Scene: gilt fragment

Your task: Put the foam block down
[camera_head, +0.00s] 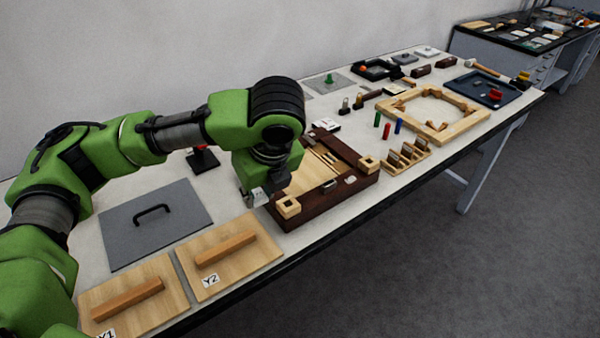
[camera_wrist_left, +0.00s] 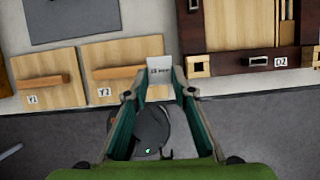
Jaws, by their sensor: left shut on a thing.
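The block is between the Y2 board and the dark wooden case, near the table's front edge. Whether its underside touches the table cannot be told. My right gripper is in neither view.
The Y2 board (camera_head: 228,256) with a wooden handle lies left of the block, and a grey plate (camera_head: 155,224) lies behind that board. The dark wooden case (camera_head: 325,207) is close on the right. Bare tabletop (camera_head: 230,212) shows narrowly between them.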

